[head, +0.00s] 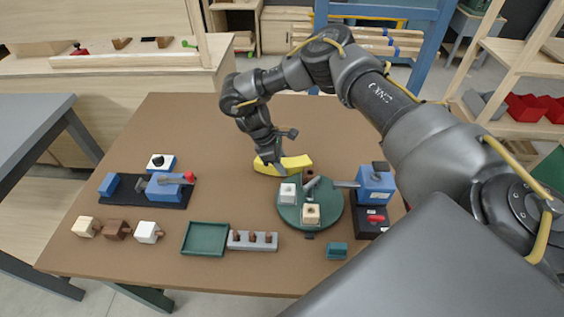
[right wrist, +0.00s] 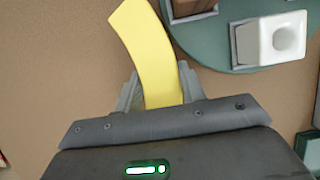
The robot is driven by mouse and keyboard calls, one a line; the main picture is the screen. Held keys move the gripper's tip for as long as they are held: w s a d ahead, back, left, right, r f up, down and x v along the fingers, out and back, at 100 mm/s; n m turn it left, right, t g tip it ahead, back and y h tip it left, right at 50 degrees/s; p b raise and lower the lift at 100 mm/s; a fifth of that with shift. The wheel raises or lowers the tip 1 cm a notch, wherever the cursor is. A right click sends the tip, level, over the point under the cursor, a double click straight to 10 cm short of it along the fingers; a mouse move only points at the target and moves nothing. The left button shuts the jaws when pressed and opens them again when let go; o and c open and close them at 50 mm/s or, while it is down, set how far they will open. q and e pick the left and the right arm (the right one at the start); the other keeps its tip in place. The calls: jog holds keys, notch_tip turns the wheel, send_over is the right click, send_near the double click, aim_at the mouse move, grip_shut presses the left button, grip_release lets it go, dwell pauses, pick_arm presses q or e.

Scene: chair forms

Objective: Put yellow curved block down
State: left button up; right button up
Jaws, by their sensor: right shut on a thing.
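The yellow curved block (head: 296,163) is at the middle of the brown table, just behind the round green turntable. My right gripper (head: 272,162) is shut on it near its left part. In the right wrist view the yellow curved block (right wrist: 147,45) reaches out from between the fingers of my right gripper (right wrist: 160,90), and its far end curves to the left. I cannot tell whether the block touches the table. My left gripper is not in view.
The green turntable (head: 312,222) carries small white, brown and tan blocks close to the yellow block. A blue vise-like fixture (head: 375,185) stands to its right. A green tray (head: 205,239) lies in front. The brown table (head: 190,115) is clear behind and left.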

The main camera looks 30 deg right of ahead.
jog(key=o, duration=0.8)
jog(key=shift+w+f, duration=0.1)
jog(key=shift+f, duration=0.05)
jog(key=v, duration=1.2)
jog(key=shift+b, duration=0.45)
